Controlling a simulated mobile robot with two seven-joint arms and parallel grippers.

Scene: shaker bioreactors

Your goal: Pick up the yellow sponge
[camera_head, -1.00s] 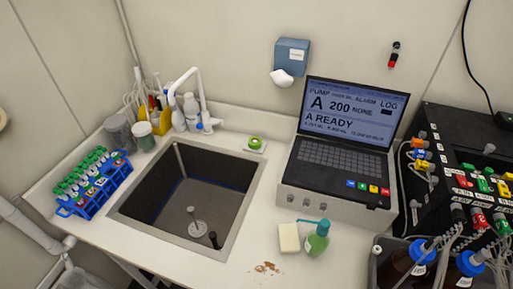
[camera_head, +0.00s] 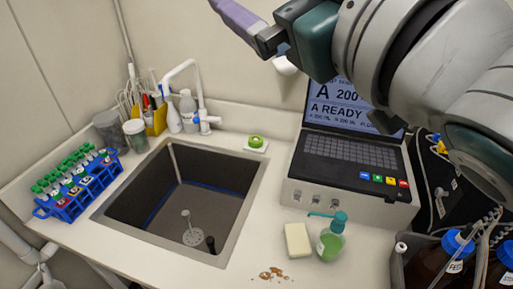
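The pale yellow sponge (camera_head: 297,240) lies on the white counter, right of the sink and just left of a green bottle with a teal pump top (camera_head: 331,238). Nothing covers it. My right arm comes in from the upper right, and its gripper (camera_head: 240,18) is high at the top of the view, pointing left, well above and away from the sponge. Its purple-grey fingers show from the side, so their opening cannot be told. I see nothing held in it. My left gripper is not in view.
The open sink (camera_head: 236,230) is left of the sponge. The laptop-like pump console (camera_head: 345,200) stands behind it. Brown crumbs (camera_head: 273,274) lie in front. Dark bottles in a crate (camera_head: 400,262) stand at right. A blue tube rack (camera_head: 75,203) is at far left.

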